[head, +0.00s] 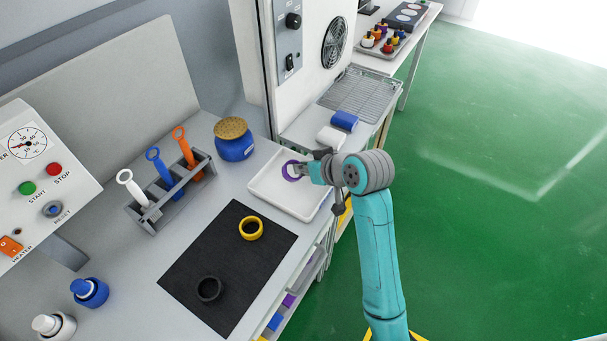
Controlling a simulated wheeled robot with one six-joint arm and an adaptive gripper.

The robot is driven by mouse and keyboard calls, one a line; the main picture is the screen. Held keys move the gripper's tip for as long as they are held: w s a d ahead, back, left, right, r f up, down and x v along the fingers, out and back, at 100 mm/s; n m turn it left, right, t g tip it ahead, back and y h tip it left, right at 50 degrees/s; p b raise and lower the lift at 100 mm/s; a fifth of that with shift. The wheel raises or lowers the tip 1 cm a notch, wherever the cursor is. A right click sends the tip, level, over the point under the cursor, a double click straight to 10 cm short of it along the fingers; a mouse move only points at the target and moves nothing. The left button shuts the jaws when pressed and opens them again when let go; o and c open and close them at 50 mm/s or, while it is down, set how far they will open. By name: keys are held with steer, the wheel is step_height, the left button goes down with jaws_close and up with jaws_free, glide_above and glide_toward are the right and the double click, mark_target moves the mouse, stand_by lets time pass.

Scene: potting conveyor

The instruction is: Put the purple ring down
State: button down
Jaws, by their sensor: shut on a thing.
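The purple ring (287,171) is held in my gripper (302,171), which is shut on it. The ring is over the white tray (268,187) on the bench. I cannot tell how far above the tray floor it is, or whether it touches. The right side of the ring is partly hidden by my gripper, and my arm covers the tray's right corner.
A black mat (222,262) bears a yellow ring (251,228) and a black ring (209,289). A blue jar (234,147) stands behind the tray. A grey rack (150,213) with coloured tools stands left. A wire rack (362,93) lies beyond.

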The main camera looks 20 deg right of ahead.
steer(key=shift+f, duration=1.55)
steer(key=shift+f, duration=0.1)
steer(key=c, duration=1.2)
jaws_free()
steer(key=v, duration=1.2)
steer(key=shift+d, duration=0.1)
